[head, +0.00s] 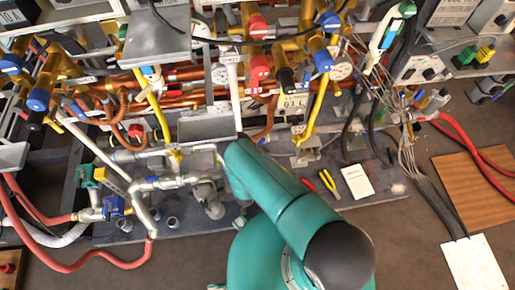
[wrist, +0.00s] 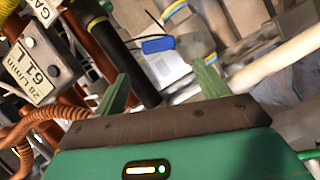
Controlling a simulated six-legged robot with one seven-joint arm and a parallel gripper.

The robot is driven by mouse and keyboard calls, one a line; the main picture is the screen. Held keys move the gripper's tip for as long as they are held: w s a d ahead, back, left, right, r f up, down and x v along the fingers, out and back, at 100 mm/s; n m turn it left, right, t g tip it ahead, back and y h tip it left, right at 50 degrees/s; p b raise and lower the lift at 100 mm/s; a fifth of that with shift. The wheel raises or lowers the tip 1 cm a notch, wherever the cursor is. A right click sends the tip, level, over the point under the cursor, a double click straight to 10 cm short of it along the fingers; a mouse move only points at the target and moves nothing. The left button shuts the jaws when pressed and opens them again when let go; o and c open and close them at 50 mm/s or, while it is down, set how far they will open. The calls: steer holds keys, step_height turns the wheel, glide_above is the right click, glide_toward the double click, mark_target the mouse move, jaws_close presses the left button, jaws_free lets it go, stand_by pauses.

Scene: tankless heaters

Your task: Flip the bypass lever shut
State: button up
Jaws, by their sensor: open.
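I cannot tell for sure which part is the bypass lever. A small blue piece (wrist: 158,45) lies beyond my fingers in the wrist view and may be a lever grip. My gripper (wrist: 162,86) is open, with its two green fingers apart and nothing held between them. A black rod (wrist: 112,48) with a yellow band runs close beside the left finger. A pale pipe (wrist: 280,58) runs past the right finger. In the head view my teal arm reaches up to the pipework and my fingers are hidden.
Copper pipes with red and blue knobs (head: 258,66) crowd the wall. A labelled plate (wrist: 38,70) and a coiled copper pipe (wrist: 45,115) stand left of my gripper. Pliers (head: 328,183) and a white card (head: 357,182) lie on the grey base.

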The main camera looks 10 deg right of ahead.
steer(key=v, duration=0.6)
